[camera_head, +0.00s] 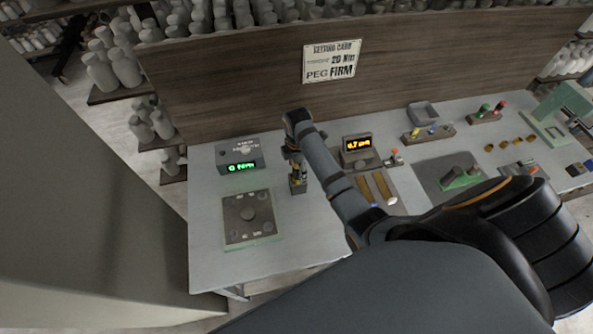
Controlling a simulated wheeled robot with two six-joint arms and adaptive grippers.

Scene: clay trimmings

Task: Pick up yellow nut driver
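My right arm reaches in from the lower right, and its gripper (297,172) points down over the left part of the table. A small dark block (298,188) is right below the fingertips. A little yellow shows between the fingers and the block. It may be part of the yellow nut driver, but it is too small to tell, and so is whether the fingers are closed on it. My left gripper is not in view.
A meter reading green digits (240,166) and a square plate fixture (249,214) stand left of the gripper. Right of it are an orange-lit display (357,146) and a tray with two tan strips (378,188). A wooden panel (230,85) with a card (331,62) rises behind.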

